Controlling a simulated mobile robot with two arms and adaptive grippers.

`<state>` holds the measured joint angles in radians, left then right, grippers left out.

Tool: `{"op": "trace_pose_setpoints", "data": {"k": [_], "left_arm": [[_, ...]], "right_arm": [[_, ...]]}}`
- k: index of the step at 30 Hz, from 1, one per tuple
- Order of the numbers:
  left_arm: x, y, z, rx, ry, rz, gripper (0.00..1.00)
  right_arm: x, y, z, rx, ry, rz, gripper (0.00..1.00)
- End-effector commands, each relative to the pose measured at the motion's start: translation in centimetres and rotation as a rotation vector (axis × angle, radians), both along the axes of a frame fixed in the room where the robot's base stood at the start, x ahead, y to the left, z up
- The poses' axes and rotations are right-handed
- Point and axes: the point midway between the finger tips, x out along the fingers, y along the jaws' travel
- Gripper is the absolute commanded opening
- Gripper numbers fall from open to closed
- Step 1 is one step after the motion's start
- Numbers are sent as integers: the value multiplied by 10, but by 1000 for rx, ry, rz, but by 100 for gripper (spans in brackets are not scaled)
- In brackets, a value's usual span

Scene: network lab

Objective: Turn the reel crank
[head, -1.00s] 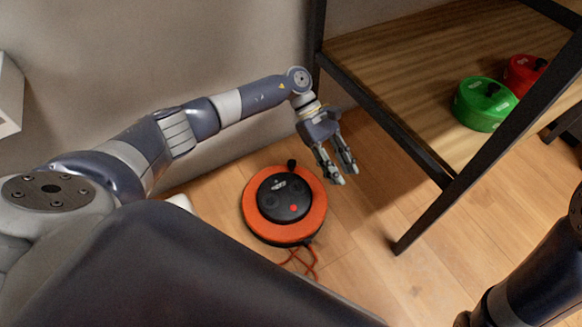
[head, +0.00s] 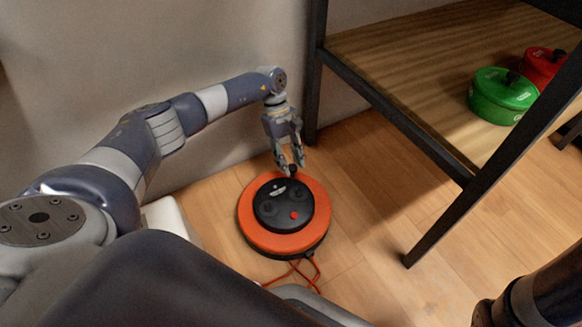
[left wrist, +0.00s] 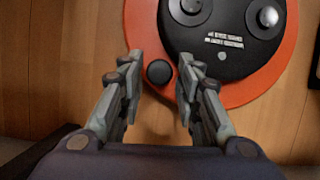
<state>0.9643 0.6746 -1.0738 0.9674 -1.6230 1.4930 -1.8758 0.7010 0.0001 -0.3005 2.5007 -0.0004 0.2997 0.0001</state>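The orange cable reel (head: 252,228) lies flat on the wooden floor in the head view, with a black round hub (head: 268,212) on top. The crank knob (head: 293,169), small and black, stands at the hub's far edge. My left gripper (head: 290,164) is at the knob, pointing down. In the left wrist view, the knob (left wrist: 159,73) lies between the two open fingers (left wrist: 160,62), with a gap on each side. The reel's orange rim (left wrist: 140,18) and black hub (left wrist: 215,70) fill the top. My right gripper is not in view.
A black-framed shelf with a wooden board (head: 400,60) stands to the right, its leg (head: 440,222) near the reel. A green reel (head: 500,98) and a red reel (head: 541,66) sit on it. An orange cable (head: 300,270) trails in front. A wall is behind.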

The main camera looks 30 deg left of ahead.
Motion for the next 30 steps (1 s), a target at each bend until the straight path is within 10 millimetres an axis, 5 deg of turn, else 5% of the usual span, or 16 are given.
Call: {"op": "trace_pose_setpoints", "data": {"k": [12,17,30], "left_arm": [[-1,-4,-9,-1,-2,1,32],[-2,-4,-9,0,-1,0,0],[-5,4,-7,0,1,66,0]], "right_arm": [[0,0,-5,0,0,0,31],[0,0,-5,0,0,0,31],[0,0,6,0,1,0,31]]}}
